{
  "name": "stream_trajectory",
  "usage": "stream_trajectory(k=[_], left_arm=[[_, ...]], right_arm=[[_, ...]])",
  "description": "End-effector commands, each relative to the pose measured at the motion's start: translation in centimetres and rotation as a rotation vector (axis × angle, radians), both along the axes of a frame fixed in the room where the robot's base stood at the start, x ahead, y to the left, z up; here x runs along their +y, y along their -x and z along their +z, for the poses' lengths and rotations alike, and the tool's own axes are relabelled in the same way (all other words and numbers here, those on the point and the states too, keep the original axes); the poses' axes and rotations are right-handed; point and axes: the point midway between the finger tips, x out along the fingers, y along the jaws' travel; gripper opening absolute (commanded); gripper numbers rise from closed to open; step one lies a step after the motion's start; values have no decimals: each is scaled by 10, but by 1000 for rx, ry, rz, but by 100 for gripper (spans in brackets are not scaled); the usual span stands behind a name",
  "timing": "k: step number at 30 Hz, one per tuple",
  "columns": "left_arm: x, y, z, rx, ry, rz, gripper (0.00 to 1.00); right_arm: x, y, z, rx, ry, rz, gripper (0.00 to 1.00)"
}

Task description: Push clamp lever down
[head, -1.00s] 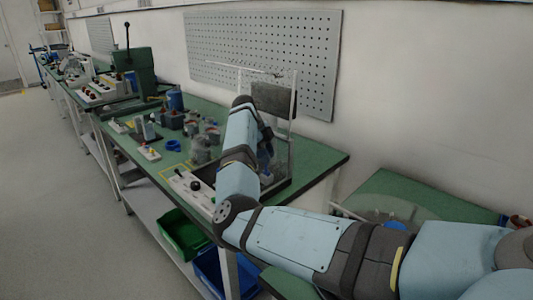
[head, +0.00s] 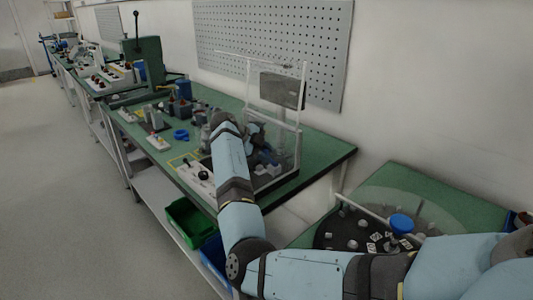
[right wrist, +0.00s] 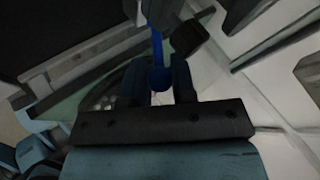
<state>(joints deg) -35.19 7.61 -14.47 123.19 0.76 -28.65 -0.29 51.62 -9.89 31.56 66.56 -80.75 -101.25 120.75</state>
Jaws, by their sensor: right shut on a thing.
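My right arm reaches over the green bench into a clear-walled test fixture (head: 300,135). Its gripper (head: 258,145) is small and partly hidden behind my forearm in the head view. In the right wrist view, the two dark fingers of the right gripper (right wrist: 159,72) stand on both sides of a blue lever (right wrist: 157,50) with a rounded blue end. The gripper is shut on this lever. I cannot tell the lever's exact angle, and the part it clamps is hidden. My left gripper is not in view.
A white control box (head: 198,176) sits at the bench's front edge. A blue ring (head: 181,134) and small parts lie to the left. A green press (head: 141,62) stands farther back. A round dark tray (head: 345,230) with parts is at right.

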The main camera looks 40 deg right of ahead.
Motion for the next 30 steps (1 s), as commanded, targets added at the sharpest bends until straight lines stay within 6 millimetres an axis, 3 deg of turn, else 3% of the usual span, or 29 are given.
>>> stream_trajectory(k=[13, 14, 15, 24, 30], left_arm=[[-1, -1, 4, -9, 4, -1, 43], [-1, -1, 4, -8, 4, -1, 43], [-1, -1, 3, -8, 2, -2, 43], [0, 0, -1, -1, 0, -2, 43], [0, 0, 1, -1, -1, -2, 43]], right_arm=[[0, 0, 0, 0, 13, -1, 0], [0, 0, 0, 0, 13, -1, 29], [0, 0, 0, 0, 13, -1, 35], [2, 0, 1, -1, 11, 0, 35], [18, -8, 19, -3, 11, 1, 35]])
